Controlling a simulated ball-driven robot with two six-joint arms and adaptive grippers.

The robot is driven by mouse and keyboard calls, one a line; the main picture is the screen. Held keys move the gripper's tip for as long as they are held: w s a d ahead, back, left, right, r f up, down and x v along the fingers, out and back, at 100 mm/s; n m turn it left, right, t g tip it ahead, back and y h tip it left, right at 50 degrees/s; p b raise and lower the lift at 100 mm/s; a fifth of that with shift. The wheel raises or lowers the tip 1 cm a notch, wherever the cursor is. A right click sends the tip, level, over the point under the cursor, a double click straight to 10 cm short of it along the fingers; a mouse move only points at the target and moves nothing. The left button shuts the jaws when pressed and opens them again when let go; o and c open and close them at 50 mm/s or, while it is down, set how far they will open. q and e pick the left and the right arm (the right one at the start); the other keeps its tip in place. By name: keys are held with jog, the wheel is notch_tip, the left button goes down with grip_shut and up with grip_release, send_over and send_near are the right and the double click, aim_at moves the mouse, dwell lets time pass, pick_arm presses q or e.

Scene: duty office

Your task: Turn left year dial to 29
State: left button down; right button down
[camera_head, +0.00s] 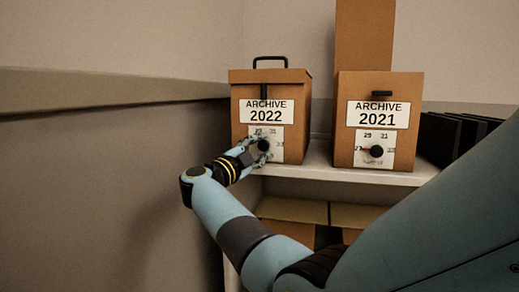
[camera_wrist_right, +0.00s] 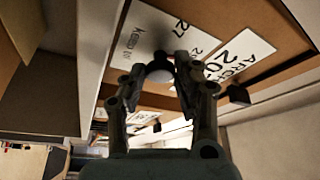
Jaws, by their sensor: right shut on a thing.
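The left archive box (camera_head: 300,90), labelled ARCHIVE 2022, stands on a shelf and has a white year card (camera_head: 277,153) with a dark round dial knob (camera_head: 264,145). My right gripper (camera_head: 258,147) is at this knob, with its fingers shut on it. In the right wrist view the two fingertips (camera_wrist_right: 160,66) close on either side of the dark knob (camera_wrist_right: 159,73), in front of the white card (camera_wrist_right: 150,35) with a 27 on it. The knob's pointer is hidden, so I cannot read its setting. My left gripper is not in view.
The right archive box (camera_head: 343,110), labelled ARCHIVE 2021, has its own dial (camera_head: 376,151) and stands just right, with a narrow gap between. Dark binders (camera_head: 447,135) stand farther right. A wall (camera_head: 120,150) is close on the left. More boxes (camera_head: 292,211) sit on the lower shelf.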

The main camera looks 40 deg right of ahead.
jog(key=c, duration=1.1)
grip_release()
jog(key=shift+o, duration=0.6)
jog(key=shift+a, duration=0.1)
jog(key=v, duration=0.7)
jog(key=shift+a+f, duration=0.1)
jog(key=shift+a, duration=0.05)
